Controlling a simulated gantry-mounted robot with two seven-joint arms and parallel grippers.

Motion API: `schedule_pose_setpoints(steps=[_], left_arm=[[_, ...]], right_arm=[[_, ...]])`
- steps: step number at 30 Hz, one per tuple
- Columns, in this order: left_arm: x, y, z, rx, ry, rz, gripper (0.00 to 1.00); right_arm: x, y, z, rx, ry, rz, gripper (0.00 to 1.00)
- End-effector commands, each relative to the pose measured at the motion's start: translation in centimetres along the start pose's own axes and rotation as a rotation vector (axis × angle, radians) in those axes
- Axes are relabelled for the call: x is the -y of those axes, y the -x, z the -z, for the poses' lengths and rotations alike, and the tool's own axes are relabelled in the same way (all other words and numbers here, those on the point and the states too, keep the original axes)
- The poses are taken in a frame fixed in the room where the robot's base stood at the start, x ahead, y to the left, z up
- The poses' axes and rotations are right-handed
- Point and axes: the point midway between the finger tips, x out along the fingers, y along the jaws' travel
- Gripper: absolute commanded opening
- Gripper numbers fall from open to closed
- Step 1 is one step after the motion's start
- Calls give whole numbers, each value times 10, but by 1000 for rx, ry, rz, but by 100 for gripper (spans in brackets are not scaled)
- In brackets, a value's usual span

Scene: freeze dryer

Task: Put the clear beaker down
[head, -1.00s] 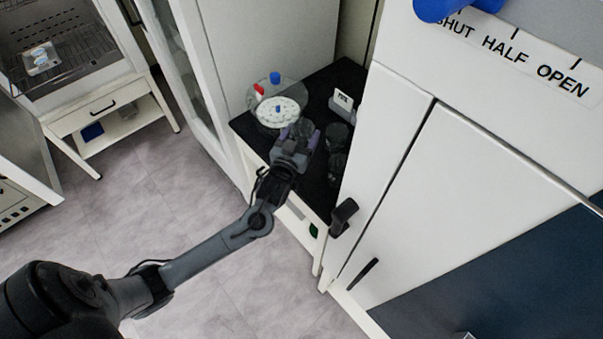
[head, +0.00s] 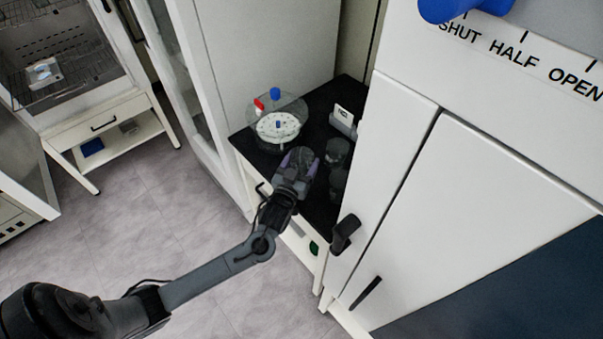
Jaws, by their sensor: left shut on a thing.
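My left gripper (head: 298,164) is shut on the clear beaker (head: 300,156), of which only a faint, see-through part shows between the fingers. The gripper hides most of it. Gripper and beaker are over the front part of the black bench top (head: 262,160), in front of the round clear vessel. I cannot tell whether the beaker touches the bench top. My right gripper is not in view.
The round clear vessel (head: 279,127) with red and blue fittings stands behind the gripper. Dark, see-through glassware (head: 338,152) and a small white device (head: 343,117) stand to the right. A white cabinet (head: 460,210) with black handles closes off the right side.

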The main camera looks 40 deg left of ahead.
Motion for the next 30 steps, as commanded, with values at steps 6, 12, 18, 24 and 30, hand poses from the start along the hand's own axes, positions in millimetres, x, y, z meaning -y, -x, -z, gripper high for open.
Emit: schedule_pose_setpoints(steps=[6,12,18,24,30], left_arm=[[0,0,-28,2,-1,0,36],[0,0,-42,0,-1,-1,36],[0,0,-42,-1,0,-1,36],[0,0,-46,0,0,0,36],[0,0,-46,1,-1,-1,99]], right_arm=[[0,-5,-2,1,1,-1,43],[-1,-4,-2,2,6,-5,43],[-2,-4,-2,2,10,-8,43],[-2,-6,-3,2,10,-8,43],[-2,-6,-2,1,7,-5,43]])
